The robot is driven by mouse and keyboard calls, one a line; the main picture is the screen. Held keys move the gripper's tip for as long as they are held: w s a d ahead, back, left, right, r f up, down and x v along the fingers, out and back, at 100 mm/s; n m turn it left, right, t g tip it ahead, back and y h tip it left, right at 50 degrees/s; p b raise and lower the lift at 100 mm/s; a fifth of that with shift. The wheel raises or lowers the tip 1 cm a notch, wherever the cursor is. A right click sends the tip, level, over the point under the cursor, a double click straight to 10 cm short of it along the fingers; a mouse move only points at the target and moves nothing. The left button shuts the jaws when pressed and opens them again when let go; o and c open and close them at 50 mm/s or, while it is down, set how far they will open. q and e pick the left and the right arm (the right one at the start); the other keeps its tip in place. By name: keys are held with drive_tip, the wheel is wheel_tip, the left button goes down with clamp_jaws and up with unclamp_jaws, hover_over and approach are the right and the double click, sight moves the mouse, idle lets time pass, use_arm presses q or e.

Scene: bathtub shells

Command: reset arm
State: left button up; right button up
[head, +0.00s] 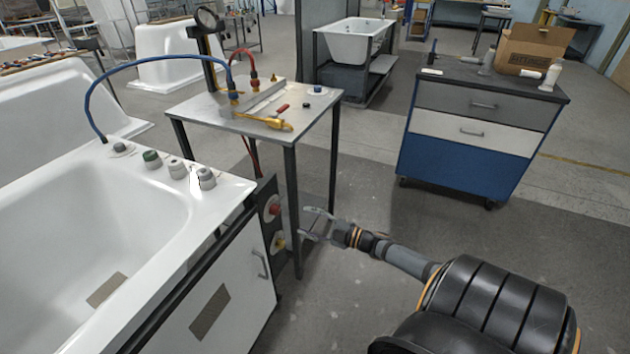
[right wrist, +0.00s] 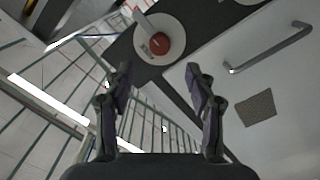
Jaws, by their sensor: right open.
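My right gripper (head: 318,226) reaches in from the lower right in the head view, beside the dark panel (head: 271,232) at the end of the tub's cabinet. In the right wrist view my right gripper (right wrist: 160,95) is open, with nothing between its fingers. A red button (right wrist: 159,43) on a pale round base shows beyond the fingers there, apart from them. In the head view the red button (head: 274,209) and a yellow one (head: 280,244) sit on that panel. My left gripper is not in view.
A white bathtub (head: 60,225) on a cabinet with a door handle (head: 262,264) fills the left. A small metal table (head: 200,108) with gauge, hoses and a yellow tool stands behind the panel. A blue drawer cart (head: 465,155) stands at the right. Floor between them is clear.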

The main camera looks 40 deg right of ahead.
drive_tip(key=shift+v, duration=1.3)
